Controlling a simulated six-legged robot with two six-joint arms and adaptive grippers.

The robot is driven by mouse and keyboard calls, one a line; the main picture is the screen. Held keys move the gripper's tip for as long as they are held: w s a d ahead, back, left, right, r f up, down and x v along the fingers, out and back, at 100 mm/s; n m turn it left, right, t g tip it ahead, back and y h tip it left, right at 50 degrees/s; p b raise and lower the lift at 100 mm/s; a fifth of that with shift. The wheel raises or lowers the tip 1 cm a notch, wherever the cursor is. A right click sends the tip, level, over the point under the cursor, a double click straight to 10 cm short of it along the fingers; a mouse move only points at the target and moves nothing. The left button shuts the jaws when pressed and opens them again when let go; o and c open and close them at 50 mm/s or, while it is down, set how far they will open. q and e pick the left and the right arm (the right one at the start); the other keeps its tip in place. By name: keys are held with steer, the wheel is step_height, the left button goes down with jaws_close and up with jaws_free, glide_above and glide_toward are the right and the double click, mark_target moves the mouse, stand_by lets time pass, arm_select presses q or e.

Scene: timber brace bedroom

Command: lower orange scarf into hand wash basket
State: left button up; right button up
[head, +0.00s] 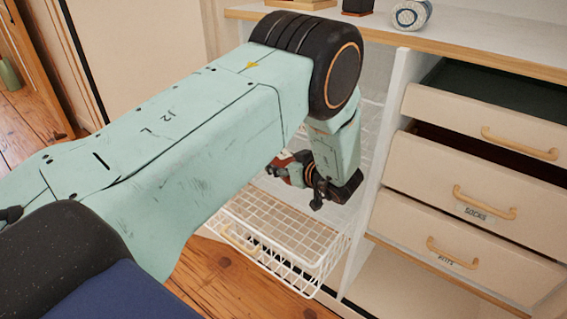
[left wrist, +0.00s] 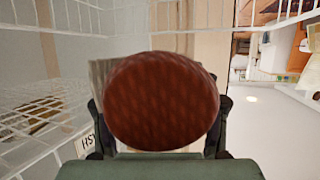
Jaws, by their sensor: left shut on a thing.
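A rust-orange, round-ended bundle with a woven pattern, which I take for the scarf (left wrist: 160,102), fills the middle of the left wrist view. In the head view a small reddish part of the scarf (head: 281,160) shows at the gripper. My left gripper (head: 293,174) is shut on it, above the white wire basket (head: 318,262), which is pulled out low in the unit. The scarf looks clear of the basket's rim. The basket has a tan handle at its front; my arm hides part of its left side. My right gripper is not in view.
To the right, several cream drawers (head: 446,179) stand partly open, one labelled SOCKS. A white upright panel (head: 385,150) separates them from the basket bay. A rolled item (head: 411,14) lies on the shelf above. Wooden floor (head: 212,287) is clear in front of the basket.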

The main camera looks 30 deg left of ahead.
arm_select(q)
steer(key=shift+f, duration=0.45)
steer(key=shift+w+r, duration=0.1)
steer(key=shift+w+d+b, duration=0.6)
steer(key=shift+w+d, duration=0.2)
steer(key=shift+w, duration=0.3)
